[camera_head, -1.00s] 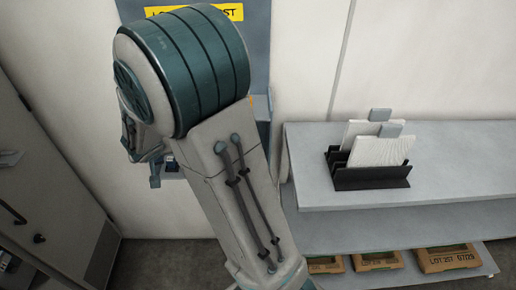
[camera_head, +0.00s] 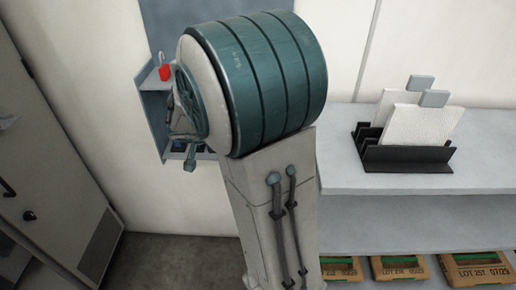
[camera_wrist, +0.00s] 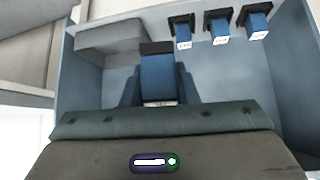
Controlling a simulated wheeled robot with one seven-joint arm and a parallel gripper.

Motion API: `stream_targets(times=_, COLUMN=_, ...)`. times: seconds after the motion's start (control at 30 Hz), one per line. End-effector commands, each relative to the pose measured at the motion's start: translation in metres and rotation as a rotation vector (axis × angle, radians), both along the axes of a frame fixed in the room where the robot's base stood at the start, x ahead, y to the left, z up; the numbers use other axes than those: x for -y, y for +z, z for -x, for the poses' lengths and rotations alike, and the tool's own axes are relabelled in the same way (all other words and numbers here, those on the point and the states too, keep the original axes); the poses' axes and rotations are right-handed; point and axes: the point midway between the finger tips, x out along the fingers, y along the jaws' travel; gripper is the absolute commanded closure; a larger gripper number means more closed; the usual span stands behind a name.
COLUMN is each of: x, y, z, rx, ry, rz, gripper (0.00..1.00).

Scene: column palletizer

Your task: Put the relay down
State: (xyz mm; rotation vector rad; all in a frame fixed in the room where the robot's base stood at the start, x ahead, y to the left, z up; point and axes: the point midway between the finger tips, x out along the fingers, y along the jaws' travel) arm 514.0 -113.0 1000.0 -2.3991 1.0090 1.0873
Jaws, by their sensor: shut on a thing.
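In the wrist view my gripper (camera_wrist: 158,88) is shut on a blue relay (camera_wrist: 157,72) with a black end, held between its two dark fingers. The relay is over the inside of a blue-grey open box (camera_wrist: 90,85); I cannot tell whether it touches the box. Several similar blue relays with white labels, such as this relay (camera_wrist: 219,27), stand in a row along the far side of the box, apart from my gripper. In the head view the box (camera_head: 152,105) is on the wall, and my arm hides my fingers and the held relay.
A grey block (camera_wrist: 110,40) fills the box's far left corner. A red padlock (camera_head: 165,72) hangs at the box's top. A grey shelf (camera_head: 400,187) at right carries a black rack (camera_head: 405,158) with white panels. Cardboard boxes (camera_head: 402,269) sit on the lower level.

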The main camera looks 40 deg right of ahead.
Motion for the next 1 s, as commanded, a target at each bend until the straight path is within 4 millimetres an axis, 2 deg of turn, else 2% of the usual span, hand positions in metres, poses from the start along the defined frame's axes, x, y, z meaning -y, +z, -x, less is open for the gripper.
stream_targets(times=0.03, x=0.005, y=-0.016, z=0.004, rx=0.002, ry=-0.027, rz=-0.001, gripper=1.0)
stream_targets(times=0.2, x=0.021, y=-0.039, z=0.02, rx=0.002, ry=-0.119, rz=-0.002, gripper=1.0)
stream_targets(times=0.4, x=0.034, y=-0.058, z=0.035, rx=0.002, ry=-0.203, rz=0.0, gripper=1.0)
stream_targets(times=0.6, x=0.04, y=-0.064, z=0.042, rx=0.0, ry=-0.242, rz=0.0, gripper=1.0)
stream_targets(times=0.77, x=0.06, y=-0.061, z=0.034, rx=-0.001, ry=-0.252, rz=0.001, gripper=1.0)
stream_targets(times=1.0, x=0.112, y=-0.059, z=0.004, rx=-0.003, ry=-0.251, rz=0.001, gripper=1.0)
